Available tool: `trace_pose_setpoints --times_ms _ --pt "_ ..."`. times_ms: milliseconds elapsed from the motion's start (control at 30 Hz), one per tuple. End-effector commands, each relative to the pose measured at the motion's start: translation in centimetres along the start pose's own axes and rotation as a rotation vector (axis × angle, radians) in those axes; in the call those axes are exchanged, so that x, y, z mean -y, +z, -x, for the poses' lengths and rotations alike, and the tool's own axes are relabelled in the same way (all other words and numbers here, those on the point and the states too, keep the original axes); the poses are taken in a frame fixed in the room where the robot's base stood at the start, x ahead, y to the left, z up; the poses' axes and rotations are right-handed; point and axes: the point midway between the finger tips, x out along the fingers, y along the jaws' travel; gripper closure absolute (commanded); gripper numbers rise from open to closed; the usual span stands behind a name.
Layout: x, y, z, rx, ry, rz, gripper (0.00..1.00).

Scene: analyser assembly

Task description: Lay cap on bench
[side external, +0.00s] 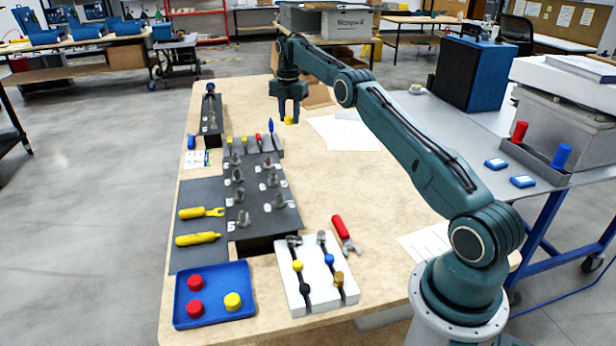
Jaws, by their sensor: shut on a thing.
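My gripper (289,114) points down over the far end of the wooden bench (385,185). It is shut on a small yellow cap (289,121), which shows just below the fingertips. The cap is close to the bench top, but I cannot tell whether it touches it. A blue tray (247,313) at the near left of the bench holds two red caps (195,308) and another yellow cap (232,301).
A dark rack (262,226) with several grey fittings stands left of centre. A white block (319,300) with tools and a red-handled tool (341,229) are nearer. Papers (345,131) lie right of my gripper. The bench middle is clear.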

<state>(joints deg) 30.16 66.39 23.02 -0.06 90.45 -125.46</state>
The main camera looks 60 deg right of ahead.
Motion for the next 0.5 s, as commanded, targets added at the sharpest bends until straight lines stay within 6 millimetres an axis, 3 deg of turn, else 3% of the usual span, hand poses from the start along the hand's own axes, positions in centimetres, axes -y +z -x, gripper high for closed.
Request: trace_pose_setpoints --times_ms 200,500 --pt "0.8 1.7 0.2 0.001 0.001 -0.065 0.94" --pt "1.3 2.3 0.3 0.000 0.000 -0.095 0.94"
